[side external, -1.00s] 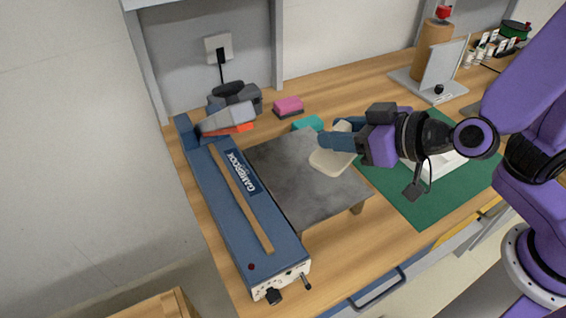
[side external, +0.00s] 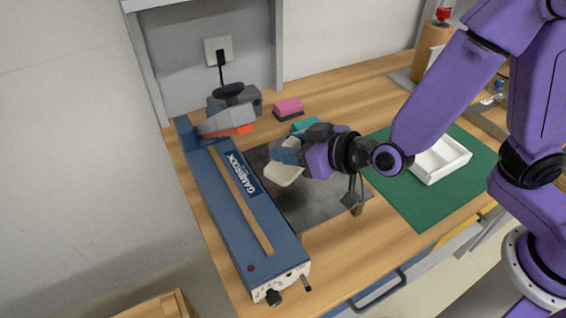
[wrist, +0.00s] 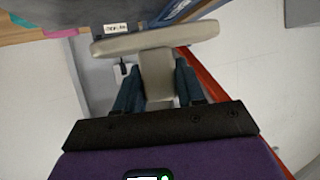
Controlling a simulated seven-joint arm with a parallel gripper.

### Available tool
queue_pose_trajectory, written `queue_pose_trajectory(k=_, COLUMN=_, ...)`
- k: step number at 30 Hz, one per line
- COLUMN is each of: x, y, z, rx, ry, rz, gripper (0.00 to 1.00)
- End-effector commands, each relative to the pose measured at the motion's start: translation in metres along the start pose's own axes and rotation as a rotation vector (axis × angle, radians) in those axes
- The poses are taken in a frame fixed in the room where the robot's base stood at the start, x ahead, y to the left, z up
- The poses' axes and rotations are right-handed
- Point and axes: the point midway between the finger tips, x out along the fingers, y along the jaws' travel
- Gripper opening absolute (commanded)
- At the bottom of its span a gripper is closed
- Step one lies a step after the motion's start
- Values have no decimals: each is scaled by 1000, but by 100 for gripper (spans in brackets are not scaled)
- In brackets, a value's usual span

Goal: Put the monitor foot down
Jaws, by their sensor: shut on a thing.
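The monitor foot (side external: 282,176) is a cream-coloured piece with a broad flat plate. In the wrist view the foot (wrist: 157,72) shows a wide bar with a stem that runs back between the fingers. My gripper (side external: 290,152) is shut on the stem, and both blue fingers also show in the wrist view (wrist: 157,88). The foot is over the dark grey slab (side external: 310,205); whether it touches the slab I cannot tell. My gripper and wrist hide part of the slab.
A long blue GAMBROOK machine (side external: 235,195) lies left of the slab. A pink block (side external: 288,107) and a teal block (side external: 305,125) are behind it. A white tray (side external: 440,160) sits on a green mat (side external: 410,195) to the right.

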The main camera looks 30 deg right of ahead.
Motion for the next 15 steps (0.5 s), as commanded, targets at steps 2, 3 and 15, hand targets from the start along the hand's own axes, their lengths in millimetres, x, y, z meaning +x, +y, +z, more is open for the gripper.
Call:
queue_pose_trajectory(k=2, x=9, y=-2, z=4, rx=0, ry=0, rz=1, gripper=3)
queue_pose_trajectory(k=3, x=11, y=-2, z=5, rx=0, ry=1, rz=1, gripper=3)
queue_pose_trajectory(k=15, x=32, y=-4, z=27, rx=-3, ry=-2, rz=1, gripper=3)
